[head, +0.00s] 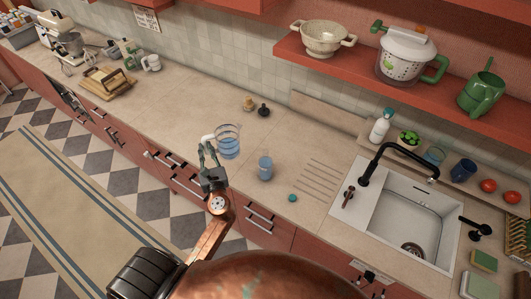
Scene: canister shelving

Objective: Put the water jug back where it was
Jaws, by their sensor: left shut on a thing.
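The water jug (229,143) is clear with blue bands and shows over the front part of the counter. My left gripper (208,152) comes up from below and is shut on the jug at its left side, where a pale handle shows. The jug looks roughly upright. I cannot tell whether its base touches the counter (175,104). My right gripper is not in view.
A smaller blue-filled glass container (265,168) stands to the right of the jug, with a teal cap (292,198) nearby. Two small items, one dark (264,110), stand behind. The sink (405,222) and black faucet are at right. Counter left of the jug is clear.

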